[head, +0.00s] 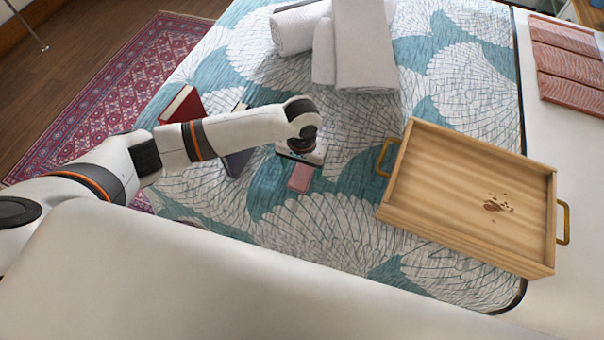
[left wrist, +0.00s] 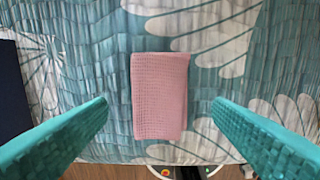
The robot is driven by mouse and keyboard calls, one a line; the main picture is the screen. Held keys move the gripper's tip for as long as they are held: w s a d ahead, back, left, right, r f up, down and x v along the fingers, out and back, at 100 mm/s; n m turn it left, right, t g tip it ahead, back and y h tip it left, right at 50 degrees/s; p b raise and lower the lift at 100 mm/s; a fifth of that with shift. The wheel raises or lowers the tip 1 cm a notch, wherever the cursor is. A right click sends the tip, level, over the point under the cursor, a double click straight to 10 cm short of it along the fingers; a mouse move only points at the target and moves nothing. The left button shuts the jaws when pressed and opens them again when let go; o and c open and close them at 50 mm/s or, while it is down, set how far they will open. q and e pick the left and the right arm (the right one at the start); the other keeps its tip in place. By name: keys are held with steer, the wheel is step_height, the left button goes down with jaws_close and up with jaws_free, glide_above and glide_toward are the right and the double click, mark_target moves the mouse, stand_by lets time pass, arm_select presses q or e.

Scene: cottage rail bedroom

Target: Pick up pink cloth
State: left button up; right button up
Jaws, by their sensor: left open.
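The pink cloth (head: 301,178) lies on the patterned bedspread, partly hidden by my left gripper in the head view. In the left wrist view the pink cloth (left wrist: 160,95) is a flat folded rectangle with a waffle texture. My left gripper (head: 301,155) is above it, pointing down. In the left wrist view its two teal fingers (left wrist: 160,108) stand wide apart, one on each side of the cloth, with nothing between them touching. My right gripper is not in view.
A wooden tray (head: 450,195) with crumbs and brass handles lies right of the cloth. Rolled white towels (head: 300,27) are behind. A red book (head: 183,105) and a dark book (head: 238,162) lie to the left. A patterned rug (head: 120,75) covers the floor beyond the bed.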

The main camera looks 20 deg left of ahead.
mark_target(302, 172)
arm_select(q)
steer(key=shift+f, duration=1.45)
steer(key=c, duration=1.1)
steer(key=shift+o, duration=0.2)
steer(key=shift+r, duration=0.1)
step_height(302, 172, up, 10)
